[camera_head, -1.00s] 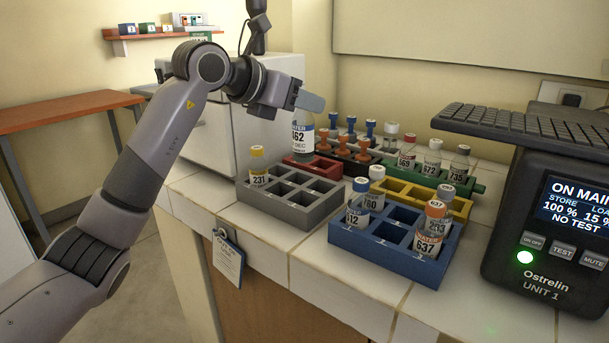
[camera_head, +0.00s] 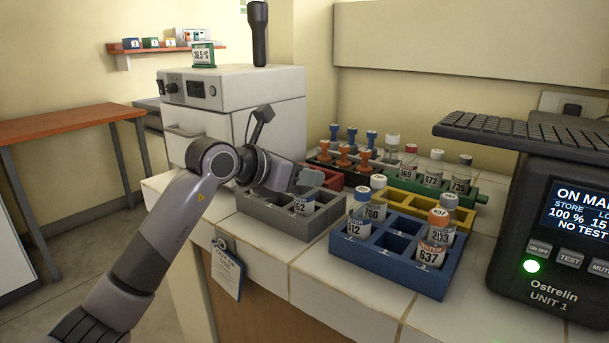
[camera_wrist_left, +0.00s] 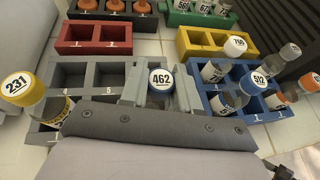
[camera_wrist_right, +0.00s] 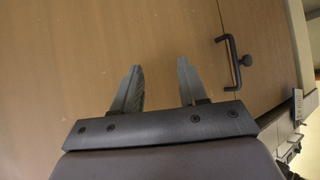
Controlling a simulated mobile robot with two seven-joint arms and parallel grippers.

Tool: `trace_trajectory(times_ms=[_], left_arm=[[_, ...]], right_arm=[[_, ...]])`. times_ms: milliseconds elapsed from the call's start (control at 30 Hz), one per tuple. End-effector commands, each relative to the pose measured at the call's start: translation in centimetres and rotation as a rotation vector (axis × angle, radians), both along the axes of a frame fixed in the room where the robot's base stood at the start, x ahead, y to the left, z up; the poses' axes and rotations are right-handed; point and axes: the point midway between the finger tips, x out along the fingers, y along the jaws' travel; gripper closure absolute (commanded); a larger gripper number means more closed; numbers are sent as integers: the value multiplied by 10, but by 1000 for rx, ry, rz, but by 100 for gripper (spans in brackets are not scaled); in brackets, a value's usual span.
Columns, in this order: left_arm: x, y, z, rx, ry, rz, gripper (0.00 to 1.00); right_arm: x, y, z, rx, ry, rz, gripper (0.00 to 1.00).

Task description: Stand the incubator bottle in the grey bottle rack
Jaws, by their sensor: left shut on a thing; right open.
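The bottle labelled 462 (camera_head: 303,203) is at the right part of the grey bottle rack (camera_head: 285,227), its lower part down inside a compartment. In the left wrist view its blue-rimmed cap (camera_wrist_left: 161,80) sits between the fingers, and the bottle looks upright. My left gripper (camera_head: 305,180) is shut on it. Whether its base touches the rack floor is hidden. My right gripper (camera_wrist_right: 160,88) is open and empty, facing a wooden cabinet door.
The blue rack (camera_head: 390,268) with several bottles stands close on the right. Behind are a red rack (camera_wrist_left: 92,38), a yellow rack (camera_head: 408,196) and a green rack (camera_head: 482,198). A white incubator (camera_head: 270,100) stands behind left; a black Ostrelin unit (camera_head: 545,220) is at right.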

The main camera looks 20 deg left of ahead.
Motion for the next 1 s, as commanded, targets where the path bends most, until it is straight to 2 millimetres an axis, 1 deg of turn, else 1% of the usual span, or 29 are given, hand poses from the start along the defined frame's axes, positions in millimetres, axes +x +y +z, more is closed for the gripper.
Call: trace_trajectory(times_ms=[133,167,200,233,500,600,667,767,1000], left_arm=[[0,0,-3,-1,-1,0,100],[0,0,-3,-1,-1,0,66],[0,0,-2,-1,-1,0,53],[0,0,-2,0,0,0,43],[0,0,-2,0,0,0,43],[0,0,3,-1,0,0,43],[-4,3,2,0,0,1,43],[-13,9,7,0,-1,2,43],[-50,31,24,3,-2,2,43]], right_arm=[[0,0,-2,0,0,0,57],[0,0,-2,0,0,0,57],[0,0,-2,0,0,0,57],[0,0,-2,0,0,0,57],[0,0,-1,0,1,0,57],[0,0,2,0,1,0,57],[0,0,0,0,0,0,57],[0,0,0,-1,0,1,57],[0,0,0,-1,1,1,57]])
